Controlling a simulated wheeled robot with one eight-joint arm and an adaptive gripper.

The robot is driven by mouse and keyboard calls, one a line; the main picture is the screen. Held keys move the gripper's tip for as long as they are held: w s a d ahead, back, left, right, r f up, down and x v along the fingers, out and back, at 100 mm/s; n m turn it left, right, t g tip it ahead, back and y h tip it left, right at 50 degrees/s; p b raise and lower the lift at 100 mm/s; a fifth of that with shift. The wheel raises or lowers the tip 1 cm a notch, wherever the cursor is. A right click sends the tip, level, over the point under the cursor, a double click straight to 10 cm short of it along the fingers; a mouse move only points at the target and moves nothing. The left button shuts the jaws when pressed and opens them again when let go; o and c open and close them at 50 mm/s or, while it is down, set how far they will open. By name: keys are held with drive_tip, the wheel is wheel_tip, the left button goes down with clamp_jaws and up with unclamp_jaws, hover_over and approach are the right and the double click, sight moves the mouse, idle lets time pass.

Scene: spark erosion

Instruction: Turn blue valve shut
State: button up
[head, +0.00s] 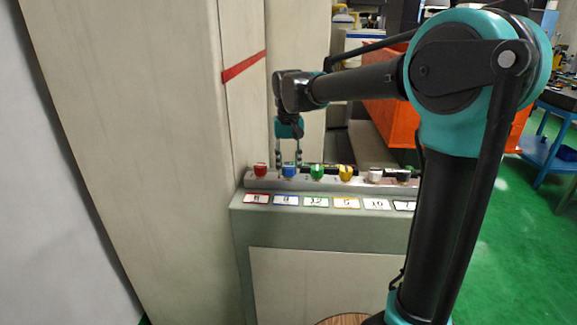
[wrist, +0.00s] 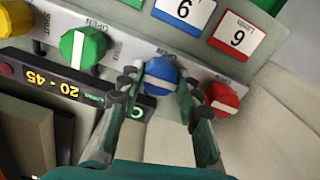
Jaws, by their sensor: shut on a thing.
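The blue valve (head: 289,171) is a small blue knob with a white stripe, second from the left in a row of coloured knobs on a grey rail. It also shows near the middle of the wrist view (wrist: 160,75). My gripper (head: 288,163) comes down on it from above, with one finger on each side of the knob. In the wrist view the fingertips (wrist: 159,82) are closed on the blue knob.
The red knob (head: 260,170) and green knob (head: 317,172) stand close on either side. Yellow (head: 346,172), white (head: 375,175) and black (head: 403,176) knobs follow to the right. Number cards lie in front. A tall beige cabinet (head: 150,150) rises at left; a digital display (wrist: 60,85) is beside the knobs.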

sight(288, 166)
drive_tip(key=shift+m, duration=0.3)
idle(0.4)
drive_tip(key=o, duration=1.2)
drive_tip(key=shift+c, duration=0.2)
drive_tip(key=shift+r, duration=0.1)
wheel_tip(288, 166, up, 12)
drive_tip(key=shift+s, duration=0.1)
